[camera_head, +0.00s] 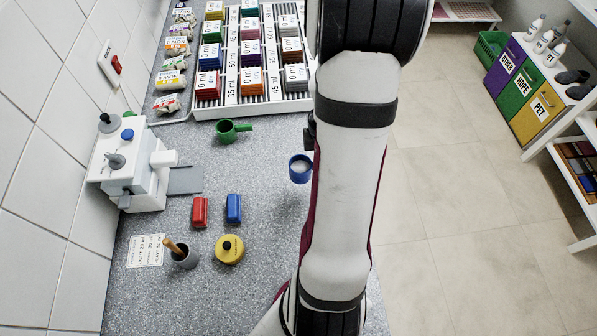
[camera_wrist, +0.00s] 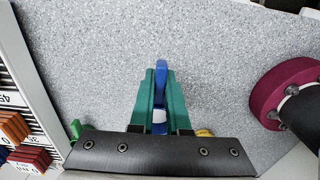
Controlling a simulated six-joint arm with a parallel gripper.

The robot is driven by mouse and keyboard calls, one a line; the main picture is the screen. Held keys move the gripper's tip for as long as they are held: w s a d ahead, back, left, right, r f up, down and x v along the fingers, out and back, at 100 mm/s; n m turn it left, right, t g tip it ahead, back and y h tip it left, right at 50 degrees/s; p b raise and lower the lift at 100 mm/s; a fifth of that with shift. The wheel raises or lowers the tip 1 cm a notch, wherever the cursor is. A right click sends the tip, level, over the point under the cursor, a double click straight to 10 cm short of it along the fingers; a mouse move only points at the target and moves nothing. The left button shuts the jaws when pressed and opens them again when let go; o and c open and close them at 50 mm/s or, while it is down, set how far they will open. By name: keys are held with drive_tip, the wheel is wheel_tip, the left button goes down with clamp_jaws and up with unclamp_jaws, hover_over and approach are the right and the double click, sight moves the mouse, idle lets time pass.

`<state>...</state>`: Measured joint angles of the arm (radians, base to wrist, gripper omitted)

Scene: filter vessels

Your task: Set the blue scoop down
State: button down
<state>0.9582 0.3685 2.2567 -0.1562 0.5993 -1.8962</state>
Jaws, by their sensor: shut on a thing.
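The blue scoop (camera_head: 300,170) shows beside my arm in the head view, with pale contents inside its bowl. It appears to be above the grey speckled counter (camera_head: 265,270); the exact height is unclear. In the wrist view my gripper (camera_wrist: 160,88) has its green fingers shut on the blue scoop (camera_wrist: 161,68), and a pale patch shows between them. In the head view my arm hides most of the gripper and the scoop's handle.
A green scoop (camera_head: 229,132) lies to the left. A red block (camera_head: 200,212), a blue block (camera_head: 234,208), a yellow round pot (camera_head: 230,250) and a grey mortar (camera_head: 184,257) stand nearer. A white machine (camera_head: 130,165) is at left; racks (camera_head: 235,112) stand behind. Counter around the blue scoop is bare.

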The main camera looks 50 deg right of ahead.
drive_tip(key=w, duration=0.1)
drive_tip(key=w+f, duration=0.2)
drive_tip(key=shift+w+a+f, duration=0.1)
drive_tip(key=shift+w+a, duration=0.25)
drive_tip(key=shift+w+f, duration=0.15)
drive_tip(key=shift+f, duration=0.95)
drive_tip(key=shift+w+f, duration=0.15)
drive_tip(key=shift+f, duration=0.9)
drive_tip(key=shift+f, duration=0.1)
drive_tip(key=c, duration=0.9)
unclamp_jaws()
